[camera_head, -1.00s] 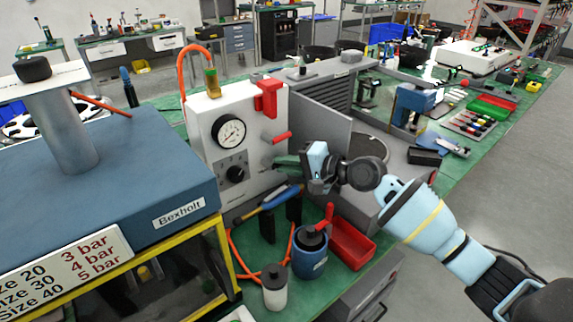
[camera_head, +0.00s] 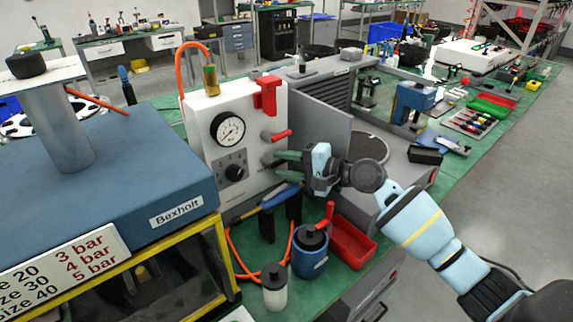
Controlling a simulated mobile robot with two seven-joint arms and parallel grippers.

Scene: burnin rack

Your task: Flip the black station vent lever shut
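The station (camera_head: 210,160) is a white panel with a round gauge, a black knob (camera_head: 235,172), and a red lever (camera_head: 283,135) on its right side. Below the red lever, a small dark part (camera_head: 268,160) shows at the panel edge, just left of my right fingertips; it may be the black vent lever, but its position cannot be told. My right gripper (camera_head: 280,164) comes in from the right, its two greenish fingers apart and pointing at the panel. Whether they touch the lever cannot be told. My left gripper is not in view.
The blue Bexholt machine (camera_head: 130,170) fills the left.

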